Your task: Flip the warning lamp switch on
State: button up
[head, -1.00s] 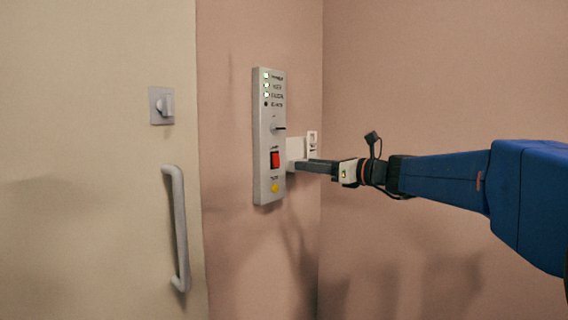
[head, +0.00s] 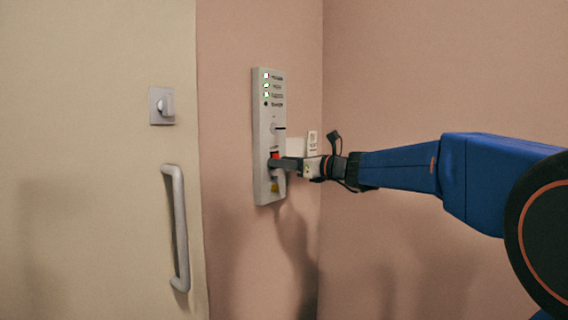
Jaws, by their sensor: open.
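The pale wall panel (head: 263,118) is mounted upright on the pink wall, with a column of small indicator lights at its top. The red switch (head: 274,154) is on the lower half of the panel and is mostly hidden behind my gripper. My gripper (head: 273,163) is in front of the switch, with its fingertips at or very near it. I cannot tell whether they touch. The jaws are open and hold nothing visible. A yellow button (head: 275,187) shows just below the gripper, partly covered. The switch's position cannot be made out.
A cream door (head: 90,220) with a long grey handle (head: 179,228) and a turn knob (head: 165,105) is to the left. A small dark lever (head: 280,128) sticks out of the panel above the switch. A wall corner is close to the right of the panel.

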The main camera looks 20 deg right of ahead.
jog(key=shift+c, duration=0.3)
grip_shut()
jog(key=shift+f+t+y, duration=0.4)
jog(key=shift+t+y, duration=0.4)
jog(key=shift+t, duration=0.3)
jog(key=shift+o, duration=0.3)
grip_release()
